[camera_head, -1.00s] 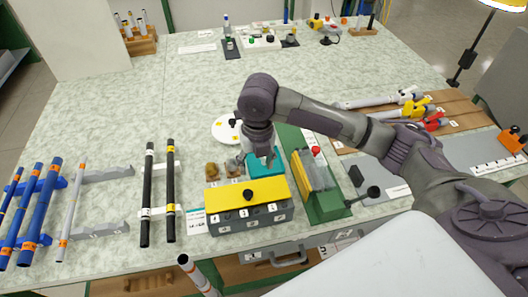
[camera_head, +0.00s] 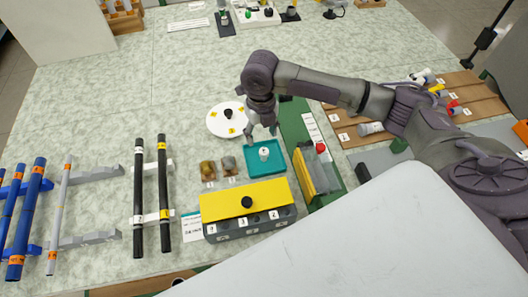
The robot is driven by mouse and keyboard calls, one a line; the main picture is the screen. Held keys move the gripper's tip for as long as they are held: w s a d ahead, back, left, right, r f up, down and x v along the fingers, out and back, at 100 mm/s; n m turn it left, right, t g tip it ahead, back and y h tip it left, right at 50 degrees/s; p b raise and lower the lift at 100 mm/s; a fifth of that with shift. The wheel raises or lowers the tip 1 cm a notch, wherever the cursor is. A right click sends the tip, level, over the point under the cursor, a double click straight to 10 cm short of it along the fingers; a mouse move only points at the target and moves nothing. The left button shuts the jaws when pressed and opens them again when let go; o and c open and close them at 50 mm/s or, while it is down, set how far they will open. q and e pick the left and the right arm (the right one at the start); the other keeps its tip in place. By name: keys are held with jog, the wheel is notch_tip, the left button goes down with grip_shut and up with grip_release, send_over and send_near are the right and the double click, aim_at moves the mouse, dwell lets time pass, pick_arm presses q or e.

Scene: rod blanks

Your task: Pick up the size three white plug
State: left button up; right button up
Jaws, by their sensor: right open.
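A small white plug (camera_head: 264,153) stands in a teal tray (camera_head: 250,168) behind the yellow-topped grey box. Any size mark on the plug is too small to read. My right gripper (camera_head: 262,136) points down with its fingers apart, near the tray's far edge and just behind the plug in the picture. It is open and empty, and I see no contact with the plug. My left gripper is not in view.
A yellow-topped grey box (camera_head: 225,203) with numbered slots stands in front of the tray. Two small brass and grey parts (camera_head: 208,171) lie left of it. A white disc (camera_head: 217,123) lies behind. A green rack (camera_head: 297,125) stands right, black rods (camera_head: 138,195) left.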

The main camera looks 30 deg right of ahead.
aim_at(264, 151)
jog(key=shift+f, duration=0.55)
jog(key=shift+s+f, duration=0.1)
jog(key=shift+f, duration=0.45)
jog(key=f, duration=0.1)
jog(key=s+f+p, duration=0.1)
jog(key=f, duration=0.1)
jog(key=shift+d+f, duration=0.1)
jog(key=shift+f, duration=0.5)
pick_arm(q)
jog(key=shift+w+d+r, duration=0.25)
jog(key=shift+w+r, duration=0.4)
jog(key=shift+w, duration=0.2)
pick_arm(e)
jog(key=shift+f, duration=0.15)
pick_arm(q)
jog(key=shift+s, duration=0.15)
pick_arm(e)
jog(key=c, duration=0.9)
